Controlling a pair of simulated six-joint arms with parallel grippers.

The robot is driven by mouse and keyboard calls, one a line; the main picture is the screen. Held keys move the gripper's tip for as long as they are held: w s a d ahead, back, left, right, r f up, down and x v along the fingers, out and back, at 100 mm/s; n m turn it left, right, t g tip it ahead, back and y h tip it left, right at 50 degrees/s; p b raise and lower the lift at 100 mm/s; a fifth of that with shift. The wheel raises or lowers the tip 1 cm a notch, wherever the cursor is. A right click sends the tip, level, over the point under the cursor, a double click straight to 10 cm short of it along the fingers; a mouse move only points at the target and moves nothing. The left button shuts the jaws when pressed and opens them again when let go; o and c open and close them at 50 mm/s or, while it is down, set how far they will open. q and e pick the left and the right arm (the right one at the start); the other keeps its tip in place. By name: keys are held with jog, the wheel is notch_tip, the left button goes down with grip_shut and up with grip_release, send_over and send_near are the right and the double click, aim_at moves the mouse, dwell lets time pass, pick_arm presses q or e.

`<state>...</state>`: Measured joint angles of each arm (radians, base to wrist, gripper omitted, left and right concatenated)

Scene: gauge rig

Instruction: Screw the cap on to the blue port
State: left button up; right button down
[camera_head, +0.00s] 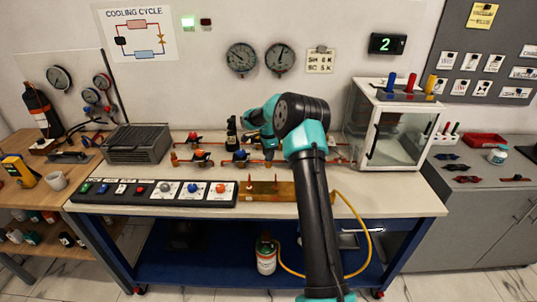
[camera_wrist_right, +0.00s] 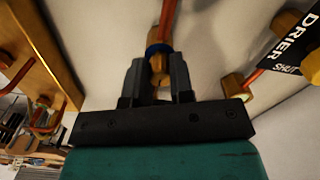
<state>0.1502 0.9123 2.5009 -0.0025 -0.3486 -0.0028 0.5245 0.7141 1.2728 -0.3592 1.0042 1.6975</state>
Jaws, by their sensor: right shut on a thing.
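My right gripper (camera_wrist_right: 157,88) is shut on a small brass piece, which I take to be the cap (camera_wrist_right: 158,66). The cap lies between the two dark fingers, right up against a blue ring, which I take to be the blue port (camera_wrist_right: 157,48), at the end of a copper pipe. I cannot tell whether any thread is engaged. In the head view my right gripper (camera_head: 269,155) points down at the pipework at the back of the bench, and the cap and port are hidden there. My left gripper is not in view.
A brass plate with upright pegs (camera_head: 267,191) lies at the bench front, beside a control panel (camera_head: 150,191). A clear-walled cabinet (camera_head: 395,130) stands right. The drier label (camera_wrist_right: 292,45) is close by.

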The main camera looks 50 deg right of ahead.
jog(key=shift+w+a+m, duration=0.15)
jog(key=shift+m, duration=0.75)
jog(key=c, duration=1.1)
grip_release()
jog(key=shift+c, duration=0.2)
jog(key=o, duration=0.6)
jog(key=shift+c, duration=0.2)
notch_tip(320, 180, up, 18)
jog(key=shift+f, duration=0.25)
jog(key=shift+f, duration=0.1)
